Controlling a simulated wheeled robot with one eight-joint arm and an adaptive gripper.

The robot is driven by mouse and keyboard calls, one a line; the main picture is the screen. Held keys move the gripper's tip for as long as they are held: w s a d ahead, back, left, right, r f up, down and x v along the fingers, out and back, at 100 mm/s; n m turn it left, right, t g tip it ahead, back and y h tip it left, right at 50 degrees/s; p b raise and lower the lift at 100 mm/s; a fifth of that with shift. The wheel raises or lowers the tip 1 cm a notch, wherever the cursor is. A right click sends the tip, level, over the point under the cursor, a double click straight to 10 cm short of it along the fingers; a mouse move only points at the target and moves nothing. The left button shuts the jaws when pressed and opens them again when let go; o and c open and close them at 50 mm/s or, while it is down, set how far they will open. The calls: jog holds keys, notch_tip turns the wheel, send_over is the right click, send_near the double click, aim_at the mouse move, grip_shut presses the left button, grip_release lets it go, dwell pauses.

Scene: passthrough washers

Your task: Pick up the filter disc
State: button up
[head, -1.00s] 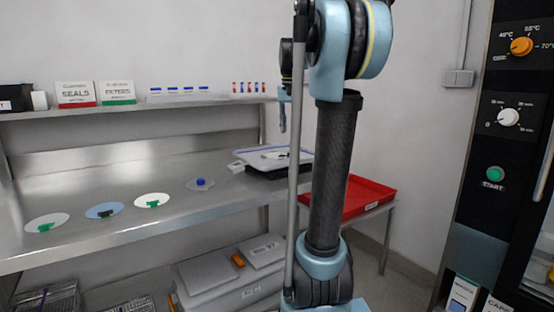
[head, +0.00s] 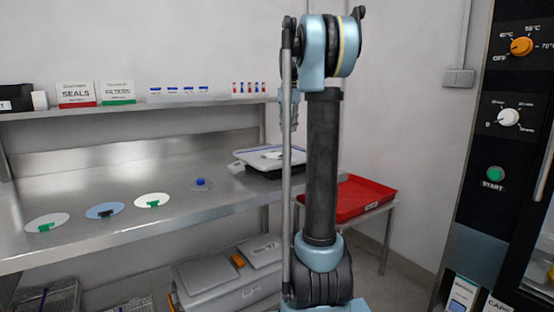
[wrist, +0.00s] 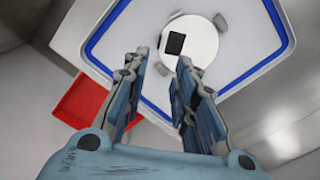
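A white disc with a black square tab (wrist: 204,45) lies on a white tray with a blue rim (wrist: 108,24); I take it for the filter disc. Small grey tabs show around its edge. In the head view the blue-rimmed tray (head: 247,160) is at the right end of the steel bench, with a pale disc (head: 272,155) on it, partly behind my arm. My gripper (wrist: 160,62) is open and empty. Its fingers point toward the tray, with the disc beyond the fingertips. In the head view my gripper is mostly hidden behind my arm.
Several discs lie on the steel bench (head: 130,236): white ones with green tabs (head: 152,200), a blue one with a black tab (head: 105,210), a clear one with a blue knob (head: 201,184). A red tray (head: 362,197) stands right. A shelf (head: 130,107) runs above.

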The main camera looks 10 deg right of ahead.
send_over(289, 156)
jog(key=f, duration=0.5)
jog(key=shift+w+f, duration=0.25)
jog(key=shift+f, duration=0.05)
jog(key=shift+w+d+f, duration=0.1)
jog(key=shift+f, duration=1.25)
jog(key=shift+w+d+f, duration=0.1)
jog(key=shift+f, duration=1.25)
grip_shut()
